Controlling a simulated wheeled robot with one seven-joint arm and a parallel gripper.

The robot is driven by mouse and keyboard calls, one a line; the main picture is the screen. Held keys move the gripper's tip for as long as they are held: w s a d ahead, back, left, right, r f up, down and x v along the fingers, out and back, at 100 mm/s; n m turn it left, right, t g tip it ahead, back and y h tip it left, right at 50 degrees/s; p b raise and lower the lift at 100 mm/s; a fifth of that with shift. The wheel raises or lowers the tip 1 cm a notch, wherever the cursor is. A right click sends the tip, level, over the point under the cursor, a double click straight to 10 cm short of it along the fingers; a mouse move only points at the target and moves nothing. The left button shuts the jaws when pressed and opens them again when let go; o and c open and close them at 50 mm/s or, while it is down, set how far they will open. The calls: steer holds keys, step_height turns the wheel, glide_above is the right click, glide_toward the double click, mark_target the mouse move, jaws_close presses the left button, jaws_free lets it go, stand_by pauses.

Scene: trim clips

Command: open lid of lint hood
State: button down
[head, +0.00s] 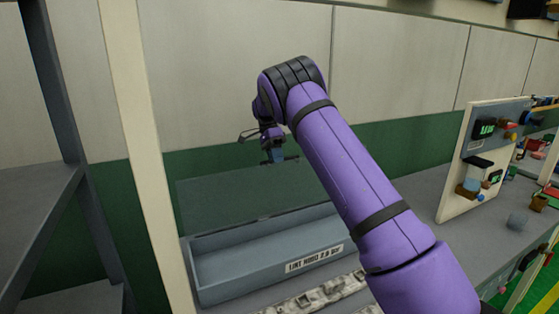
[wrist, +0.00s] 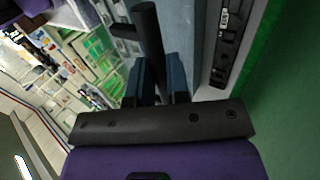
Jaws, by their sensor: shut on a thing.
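The lint hood (head: 262,262) is a long grey open-topped box with a white label on its front, standing on the grey counter in the head view. Its lid (head: 225,202) is a see-through panel raised at a steep angle along the back of the box. My gripper (head: 273,153) is at the lid's upper edge. In the wrist view, the blue fingers of my gripper (wrist: 158,82) are closed around a dark bar handle (wrist: 147,35). The exact contact is partly hidden by the wrist.
A cream upright post (head: 138,150) and dark shelving (head: 40,195) stand to the left. A panel with small devices (head: 483,160) stands on the counter to the right. A mottled pale strip (head: 318,296) lies in front of the box. A green and cream wall is behind.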

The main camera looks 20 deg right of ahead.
steer(key=shift+w+f, duration=0.3)
steer(key=shift+f, duration=0.15)
steer(key=c, duration=1.1)
jaws_free()
steer(key=shift+w, duration=0.1)
steer(key=v, duration=0.7)
steer(key=shift+r, duration=0.3)
